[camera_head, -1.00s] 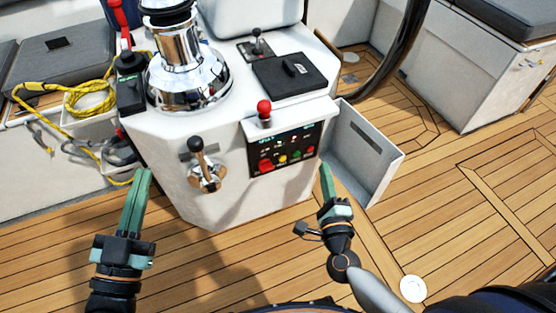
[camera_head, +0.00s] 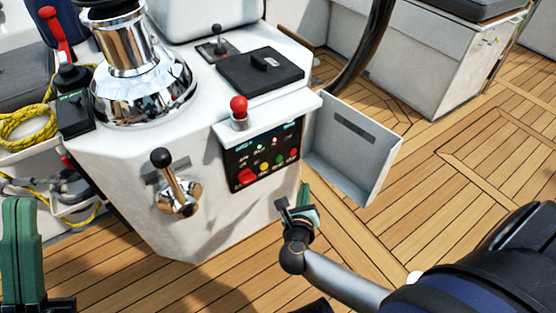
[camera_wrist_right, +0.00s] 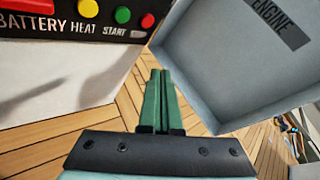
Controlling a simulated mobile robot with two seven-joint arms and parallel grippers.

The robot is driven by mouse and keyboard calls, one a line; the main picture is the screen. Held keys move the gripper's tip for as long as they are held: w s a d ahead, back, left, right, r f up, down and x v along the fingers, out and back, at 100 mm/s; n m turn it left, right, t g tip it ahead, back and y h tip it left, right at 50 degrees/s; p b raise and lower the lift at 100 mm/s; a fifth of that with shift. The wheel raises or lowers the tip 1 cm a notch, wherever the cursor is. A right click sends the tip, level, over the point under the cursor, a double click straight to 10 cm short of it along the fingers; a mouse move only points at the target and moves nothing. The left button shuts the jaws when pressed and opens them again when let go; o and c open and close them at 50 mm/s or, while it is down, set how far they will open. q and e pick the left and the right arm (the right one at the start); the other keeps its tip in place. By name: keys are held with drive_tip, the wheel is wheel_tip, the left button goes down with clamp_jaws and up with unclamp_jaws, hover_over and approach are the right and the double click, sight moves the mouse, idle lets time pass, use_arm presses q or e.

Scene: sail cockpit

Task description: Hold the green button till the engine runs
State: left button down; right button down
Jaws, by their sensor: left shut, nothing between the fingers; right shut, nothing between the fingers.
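The green button (camera_head: 279,161) sits in the lower row of the dark engine panel (camera_head: 233,162) on the white console, between a yellow and a red button. In the right wrist view the green button (camera_wrist_right: 122,15) is above the word START, near the top edge. My right gripper (camera_head: 304,187) is shut and empty, below and to the right of the panel, apart from the button. Its closed green fingers (camera_wrist_right: 160,74) point up toward the gap beside the panel. My left gripper (camera_head: 18,203) is shut and empty at the lower left, away from the panel.
An open cover (camera_head: 352,150) marked ENGINE stands out just right of the panel, close to my right gripper. A red-knobbed lever (camera_head: 239,106) rises above the panel. A black-knobbed lever (camera_head: 172,180) sticks out left of it. Teak floor (camera_head: 440,215) is clear at right.

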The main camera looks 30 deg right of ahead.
sight(279, 159)
drive_tip(key=shift+w, duration=0.1)
drive_tip(key=w+b, duration=0.3)
drive_tip(key=w, duration=0.5)
drive_tip(key=shift+w+a, duration=0.3)
drive_tip(key=shift+a, duration=0.1)
drive_tip(key=shift+w, duration=0.1)
idle(1.6)
drive_tip(key=shift+w, duration=0.3)
drive_tip(key=shift+w, duration=0.5)
idle(0.6)
drive_tip(key=shift+s+r, duration=0.1)
drive_tip(key=shift+s, duration=0.05)
idle(0.6)
drive_tip(key=shift+s, duration=0.75)
